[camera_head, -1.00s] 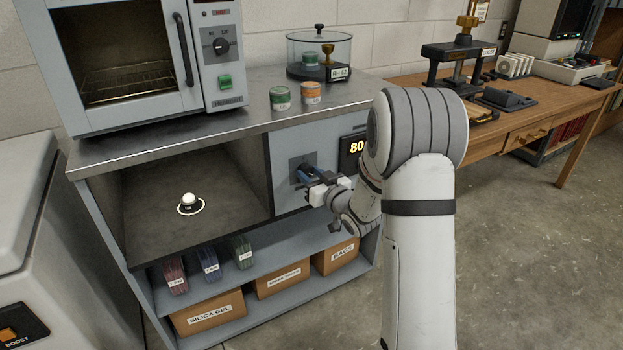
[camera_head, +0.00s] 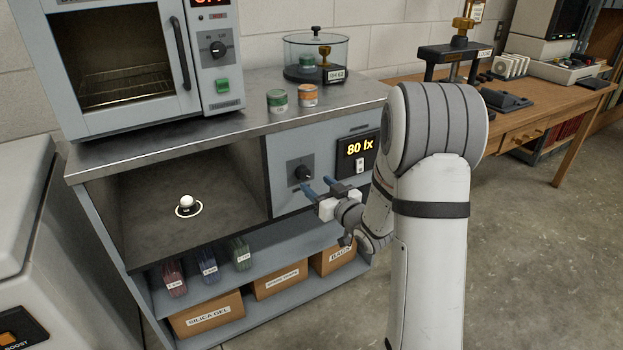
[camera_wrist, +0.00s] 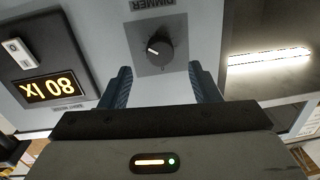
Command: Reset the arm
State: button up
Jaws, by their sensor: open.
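My gripper (camera_head: 318,187) is open and empty in front of the grey control panel of the cabinet. Its blue fingers point at the panel, just below and to the right of the black dimmer knob (camera_head: 303,172). In the wrist view the knob (camera_wrist: 159,48) sits beyond the gap between the two fingers (camera_wrist: 160,88), apart from both. Its white pointer mark shows. My arm reaches in from the right and hides part of the panel's right side.
A display (camera_head: 358,151) reading 80 lx is right of the knob. The cabinet's open bay (camera_head: 140,215) holds a small white-topped sensor (camera_head: 186,203). Boxes and bundles fill the lower shelf. An oven (camera_head: 130,65), two tins and a glass jar stand on top. Floor at right is clear.

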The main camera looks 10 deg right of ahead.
jog(key=v, duration=0.2)
jog(key=shift+s+d, duration=0.1)
jog(key=shift+s, duration=0.15)
